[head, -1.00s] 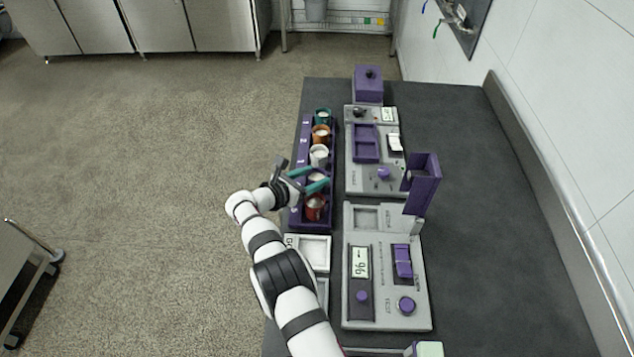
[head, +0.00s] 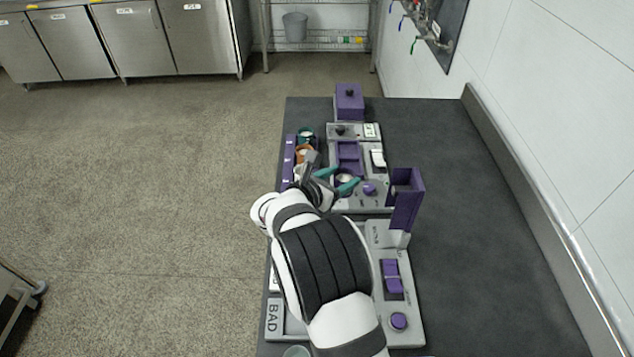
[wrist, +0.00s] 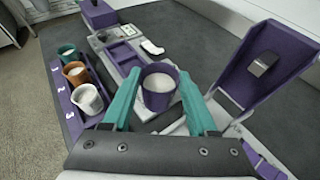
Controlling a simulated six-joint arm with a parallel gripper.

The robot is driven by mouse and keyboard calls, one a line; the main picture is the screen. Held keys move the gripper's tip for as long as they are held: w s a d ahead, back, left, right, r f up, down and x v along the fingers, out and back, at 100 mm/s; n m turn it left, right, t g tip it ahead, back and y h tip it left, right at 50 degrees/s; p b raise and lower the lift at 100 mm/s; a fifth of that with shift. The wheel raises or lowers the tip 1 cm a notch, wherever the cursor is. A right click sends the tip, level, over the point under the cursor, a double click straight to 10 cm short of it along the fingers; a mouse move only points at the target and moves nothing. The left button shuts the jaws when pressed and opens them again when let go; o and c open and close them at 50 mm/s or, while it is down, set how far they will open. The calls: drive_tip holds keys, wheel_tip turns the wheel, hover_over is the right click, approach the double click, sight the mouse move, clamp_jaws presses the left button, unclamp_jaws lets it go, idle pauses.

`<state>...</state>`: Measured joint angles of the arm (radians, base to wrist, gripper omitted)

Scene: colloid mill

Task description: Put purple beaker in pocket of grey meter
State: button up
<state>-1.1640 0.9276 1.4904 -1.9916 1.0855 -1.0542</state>
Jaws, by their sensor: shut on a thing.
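The purple beaker (wrist: 160,98), with pale contents, is upright between the teal fingers of my gripper (wrist: 158,84) in the wrist view. In the head view my gripper (head: 337,180) holds the beaker (head: 345,184) above the near part of the rear grey device (head: 361,202). That device has square purple recesses (head: 348,150). The front grey device (head: 408,325) has a purple slider and knob; my arm hides its left part, including its display. I cannot tell which device the task calls the meter.
Teal (wrist: 68,52), orange (wrist: 75,72) and white (wrist: 87,98) beakers sit in the purple rack (wrist: 62,96) to the left. A purple box (head: 349,103) stands behind. The right side of the table is clear.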

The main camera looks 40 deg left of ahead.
drive_tip(key=s+d+f, duration=0.1)
drive_tip(key=s+d, duration=0.2)
drive_tip(key=d, duration=0.4)
drive_tip(key=shift+y, duration=0.3)
drive_tip(key=f, duration=0.9)
drive_tip(key=shift+w+a, duration=0.1)
drive_tip(key=shift+a, duration=0.15)
drive_tip(key=o, duration=1.4)
drive_tip(key=shift+f, duration=0.1)
